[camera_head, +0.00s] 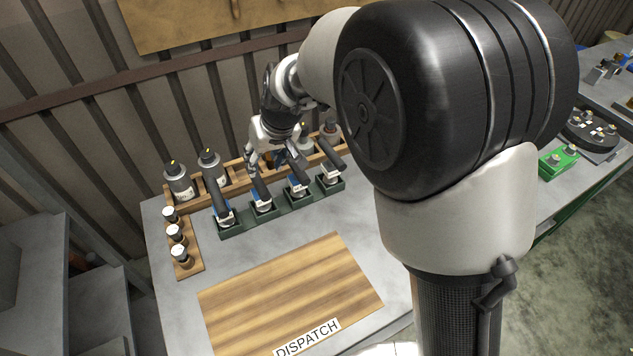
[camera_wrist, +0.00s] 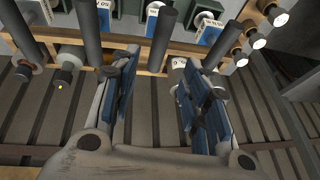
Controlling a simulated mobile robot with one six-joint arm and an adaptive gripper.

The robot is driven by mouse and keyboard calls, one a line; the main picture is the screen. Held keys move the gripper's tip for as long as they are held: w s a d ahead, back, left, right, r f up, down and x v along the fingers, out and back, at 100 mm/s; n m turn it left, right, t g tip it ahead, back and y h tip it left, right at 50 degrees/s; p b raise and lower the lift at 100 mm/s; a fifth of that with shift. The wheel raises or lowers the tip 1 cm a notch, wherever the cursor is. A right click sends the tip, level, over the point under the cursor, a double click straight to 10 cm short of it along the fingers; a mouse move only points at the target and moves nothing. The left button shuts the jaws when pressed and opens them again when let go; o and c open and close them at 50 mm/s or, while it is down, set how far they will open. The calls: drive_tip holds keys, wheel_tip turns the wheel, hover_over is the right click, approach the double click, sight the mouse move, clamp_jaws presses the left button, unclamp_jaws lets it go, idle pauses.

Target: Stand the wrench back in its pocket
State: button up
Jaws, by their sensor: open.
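My gripper (camera_head: 266,162) is above the back of the green holder, its fingers spread. In the wrist view, my gripper (camera_wrist: 158,82) shows two blue-padded fingers apart, with nothing clearly held between them. The green pocketed holder (camera_head: 285,217) bears several upright tools with long dark handles, which lean in the head view. One dark handle (camera_wrist: 160,38) rises just beyond the gap between the fingers in the wrist view; I cannot tell whether it touches them. I cannot pick out the wrench for certain, nor tell which pocket is its own.
A wooden rack (camera_head: 238,182) with grey bottles (camera_head: 179,181) runs behind the holder, close to my gripper. A wooden strip (camera_head: 187,262) with small white-capped vials stands at the left. The wooden dispatch board (camera_head: 290,290) in front is clear. A slatted wall is behind.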

drive_tip(key=s+d+r+m+t+h, duration=0.1)
drive_tip(key=s+d+r+m, duration=0.1)
drive_tip(key=s+d+r, duration=0.6)
drive_tip(key=s+d+r+m+h, duration=0.1)
drive_tip(key=s+d+r, duration=0.3)
drive_tip(key=s+d, duration=0.7)
drive_tip(key=s+d+f+m+h, duration=0.1)
drive_tip(key=s+d, duration=0.4)
drive_tip(key=s, duration=0.5)
drive_tip(key=shift+s+f+m, duration=0.2)
drive_tip(key=shift+f+m, duration=0.2)
drive_tip(key=shift+f, duration=0.05)
